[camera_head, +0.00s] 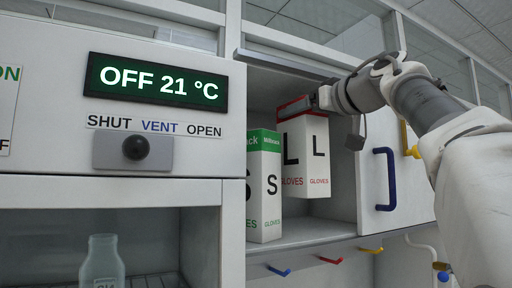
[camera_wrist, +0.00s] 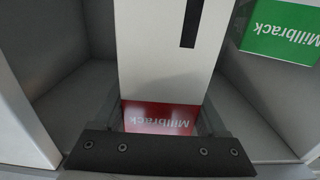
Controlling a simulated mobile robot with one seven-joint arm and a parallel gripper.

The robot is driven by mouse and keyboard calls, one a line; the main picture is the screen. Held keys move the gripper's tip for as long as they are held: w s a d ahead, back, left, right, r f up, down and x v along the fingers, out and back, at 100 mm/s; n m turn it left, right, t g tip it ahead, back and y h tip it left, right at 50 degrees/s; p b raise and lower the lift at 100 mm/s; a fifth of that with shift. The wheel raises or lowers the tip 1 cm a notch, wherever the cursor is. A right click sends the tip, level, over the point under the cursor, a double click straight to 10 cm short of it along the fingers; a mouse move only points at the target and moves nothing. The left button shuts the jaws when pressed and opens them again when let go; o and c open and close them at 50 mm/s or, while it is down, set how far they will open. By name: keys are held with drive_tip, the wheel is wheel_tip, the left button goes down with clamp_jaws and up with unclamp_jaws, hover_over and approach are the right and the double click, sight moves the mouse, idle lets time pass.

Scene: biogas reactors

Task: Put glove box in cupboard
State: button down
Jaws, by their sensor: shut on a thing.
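The white glove box with a red top and a black L (camera_head: 303,155) hangs inside the open cupboard (camera_head: 300,233), its bottom above the cupboard floor. In the wrist view the same box (camera_wrist: 168,60) shows its white side and red end at the jaws. My gripper (camera_head: 318,100) is shut on the top of this box; the fingertips are partly hidden in the head view. A second glove box, white with a green top and an S (camera_head: 263,190), stands upright on the cupboard floor, left of the L box. Its green top shows in the wrist view (camera_wrist: 284,32).
The cupboard door with a blue handle (camera_head: 385,180) is at the right, beside my arm. A cabinet with a green display (camera_head: 157,82) and a black knob (camera_head: 136,148) is at the left. A glass bottle (camera_head: 102,264) stands below it. Coloured hooks (camera_head: 330,260) hang under the cupboard.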

sight(288, 150)
drive_tip(key=x, duration=0.3)
drive_tip(key=f+x, duration=0.1)
drive_tip(key=x, duration=0.1)
drive_tip(key=shift+p, duration=0.35)
drive_tip(key=shift+s+f, duration=0.25)
drive_tip(key=shift+f, duration=0.25)
drive_tip(key=shift+w+f, duration=0.15)
drive_tip(key=shift+f, duration=1.6)
drive_tip(key=shift+w+f, duration=0.2)
drive_tip(key=shift+f, duration=0.6)
unclamp_jaws()
drive_tip(key=shift+f, duration=0.15)
